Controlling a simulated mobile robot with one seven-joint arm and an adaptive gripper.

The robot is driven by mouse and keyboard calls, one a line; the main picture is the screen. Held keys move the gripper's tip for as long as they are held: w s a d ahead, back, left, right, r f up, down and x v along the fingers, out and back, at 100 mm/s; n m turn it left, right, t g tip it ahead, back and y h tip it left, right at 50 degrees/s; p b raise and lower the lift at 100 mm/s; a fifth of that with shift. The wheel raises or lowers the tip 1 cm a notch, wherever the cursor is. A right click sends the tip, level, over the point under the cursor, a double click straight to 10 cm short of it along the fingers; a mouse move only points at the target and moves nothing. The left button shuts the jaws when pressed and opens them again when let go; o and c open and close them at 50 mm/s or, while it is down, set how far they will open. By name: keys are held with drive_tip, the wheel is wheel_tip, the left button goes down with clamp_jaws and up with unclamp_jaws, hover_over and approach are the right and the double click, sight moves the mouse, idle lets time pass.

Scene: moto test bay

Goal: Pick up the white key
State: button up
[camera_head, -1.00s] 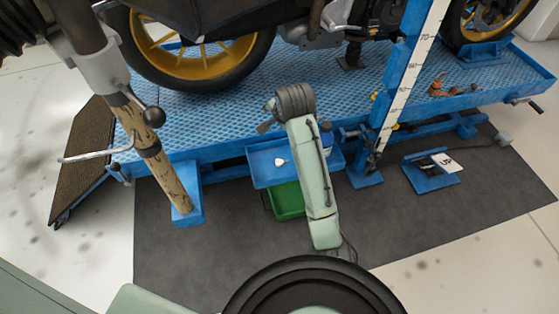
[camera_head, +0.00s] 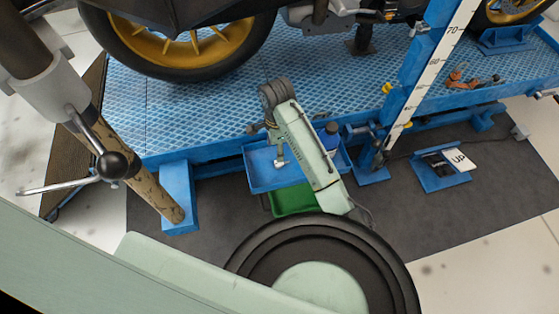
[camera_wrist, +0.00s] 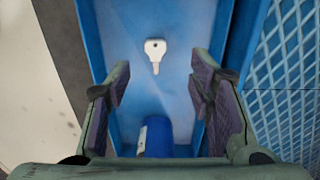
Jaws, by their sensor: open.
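The white key (camera_wrist: 155,52) lies flat in the blue tray (camera_wrist: 118,30), its round head away from my gripper and its shaft pointing back towards it. My gripper (camera_wrist: 161,78) is open and empty, its two fingers spread to either side of the view, with the key ahead between their lines.
A blue cylinder (camera_wrist: 158,138) with a white label stands in the tray, low between my fingers. The textured blue lift platform (camera_head: 200,110) borders the tray. A green bin (camera_head: 293,201) sits below it. A wooden-looking post (camera_head: 145,182) stands at left.

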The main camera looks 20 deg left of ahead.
sight(276, 164)
drive_tip(key=f, duration=0.7)
drive_tip(key=shift+s+f+b, duration=0.3)
drive_tip(key=shift+s+b, duration=0.05)
drive_tip(key=shift+s, duration=0.05)
drive_tip(key=shift+c, duration=0.2)
drive_tip(key=c, duration=1)
drive_tip(key=shift+c, duration=0.2)
